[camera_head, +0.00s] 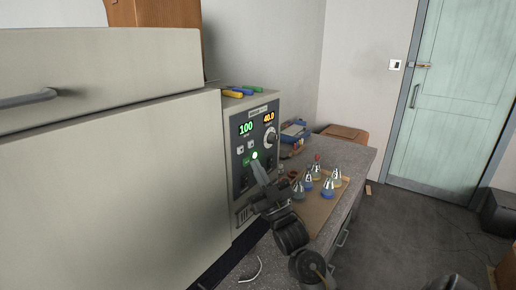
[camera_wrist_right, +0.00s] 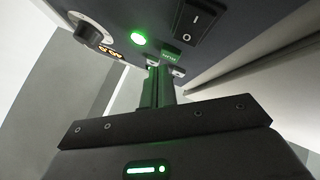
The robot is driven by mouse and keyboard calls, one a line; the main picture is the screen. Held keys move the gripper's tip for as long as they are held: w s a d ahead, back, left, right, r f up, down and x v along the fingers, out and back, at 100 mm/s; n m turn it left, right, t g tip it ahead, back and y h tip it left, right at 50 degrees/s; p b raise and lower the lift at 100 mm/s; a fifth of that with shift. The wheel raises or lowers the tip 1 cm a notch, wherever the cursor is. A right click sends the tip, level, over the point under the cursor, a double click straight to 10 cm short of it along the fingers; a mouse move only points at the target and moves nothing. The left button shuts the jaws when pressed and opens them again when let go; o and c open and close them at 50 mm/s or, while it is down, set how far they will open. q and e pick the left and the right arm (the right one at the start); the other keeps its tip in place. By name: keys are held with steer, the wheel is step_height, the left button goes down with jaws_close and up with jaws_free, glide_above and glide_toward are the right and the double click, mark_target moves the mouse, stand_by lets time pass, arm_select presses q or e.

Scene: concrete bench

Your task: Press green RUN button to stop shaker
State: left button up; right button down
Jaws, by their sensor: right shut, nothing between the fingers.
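The shaker's control panel (camera_head: 262,125) faces right, with a green "100" display (camera_head: 246,128) and an orange "40.0" display (camera_head: 269,117). The green RUN button (camera_head: 246,161) sits low on the panel beside a bright round green light (camera_head: 254,155). In the right wrist view the RUN button (camera_wrist_right: 169,56) is just beyond my right fingertips, near the lit green light (camera_wrist_right: 138,38). My right gripper (camera_head: 259,170) is shut and empty, pointing at the panel close to the button. Whether the tips touch it I cannot tell. My left gripper is out of view.
A knob (camera_head: 270,137) and a black rocker switch (camera_wrist_right: 194,20) are also on the panel. Several flasks (camera_head: 318,179) with coloured liquid stand on a brown board right of my arm. Pens (camera_head: 240,91) lie on top of the shaker.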

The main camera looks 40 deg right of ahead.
steer(key=shift+w, duration=0.1)
stand_by(0.4)
steer(key=shift+w+a, duration=0.15)
steer(key=shift+w, duration=0.2)
stand_by(0.4)
steer(key=shift+s, duration=0.5)
steer(key=s+d+p, duration=0.1)
steer(key=s+d, duration=0.1)
steer(key=s, duration=0.3)
steer(key=shift+s, duration=0.35)
stand_by(0.7)
